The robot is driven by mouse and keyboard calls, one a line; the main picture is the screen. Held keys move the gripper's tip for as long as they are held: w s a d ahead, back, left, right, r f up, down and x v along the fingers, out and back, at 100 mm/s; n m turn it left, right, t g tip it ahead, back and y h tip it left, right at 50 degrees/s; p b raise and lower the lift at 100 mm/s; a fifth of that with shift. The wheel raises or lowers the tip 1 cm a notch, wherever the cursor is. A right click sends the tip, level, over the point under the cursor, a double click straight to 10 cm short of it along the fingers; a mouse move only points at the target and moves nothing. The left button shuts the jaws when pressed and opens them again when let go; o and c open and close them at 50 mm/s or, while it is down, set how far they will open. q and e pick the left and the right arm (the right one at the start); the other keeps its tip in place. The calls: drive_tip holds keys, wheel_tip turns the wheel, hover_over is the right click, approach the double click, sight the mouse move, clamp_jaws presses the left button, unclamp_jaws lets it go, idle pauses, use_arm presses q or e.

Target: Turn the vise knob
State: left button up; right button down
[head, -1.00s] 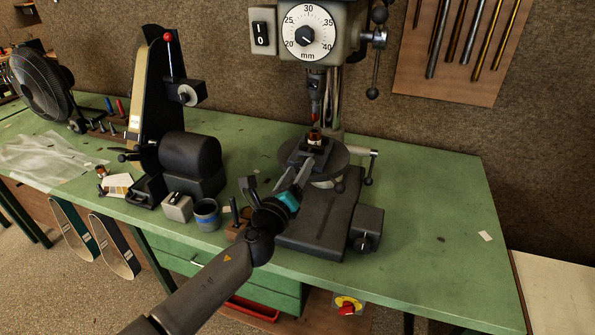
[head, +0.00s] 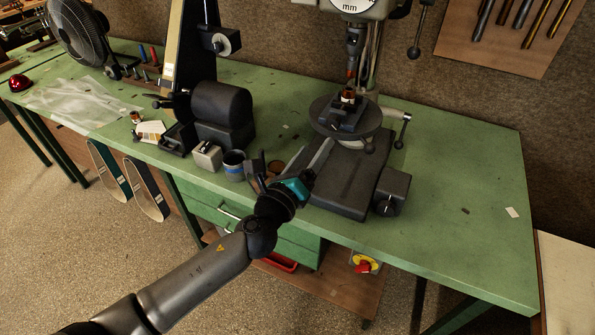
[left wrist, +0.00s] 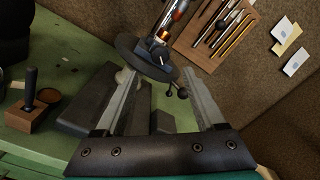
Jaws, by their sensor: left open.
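The small dark vise (head: 345,117) sits on the round drill press table (head: 375,122) and holds a small brass-coloured part (head: 348,96). The vise also shows at the top centre of the left wrist view (left wrist: 157,52). My right gripper is not in view.
The press base (head: 345,180) lies under and beyond my left gripper. A lever with a dark ball (head: 398,143) stands right of the round table. A blue-banded cup (head: 234,165) and a belt grinder (head: 222,105) stand to the left.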

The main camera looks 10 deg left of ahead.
use_arm(q)
drive_tip(key=v, duration=0.6)
drive_tip(key=shift+s+a+b, duration=0.15)
drive_tip(key=shift+s+b, duration=0.2)
